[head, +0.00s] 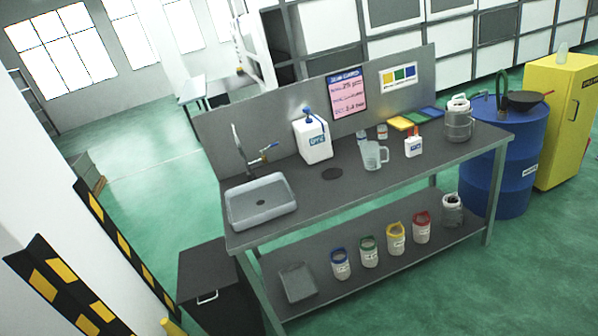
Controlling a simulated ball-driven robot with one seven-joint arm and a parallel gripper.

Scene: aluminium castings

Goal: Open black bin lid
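The black bin (230,312) stands on the green floor at the lower left, beside the left end of the workbench. Its dark flat lid (214,266) is down and looks closed. A pale handle (207,298) shows on the front, just below the lid's edge. The lower part of the bin is cut off by the bottom of the picture, and a bench leg stands close on its right. My gripper is not in view.
The grey workbench (310,200) carries a sink (261,203), a white canister (312,139) and jugs. Several colour-topped jars (368,254) stand on its lower shelf. A striped wall guard (117,240) is left of the bin. A blue drum (508,165) and yellow cabinet (562,125) stand right.

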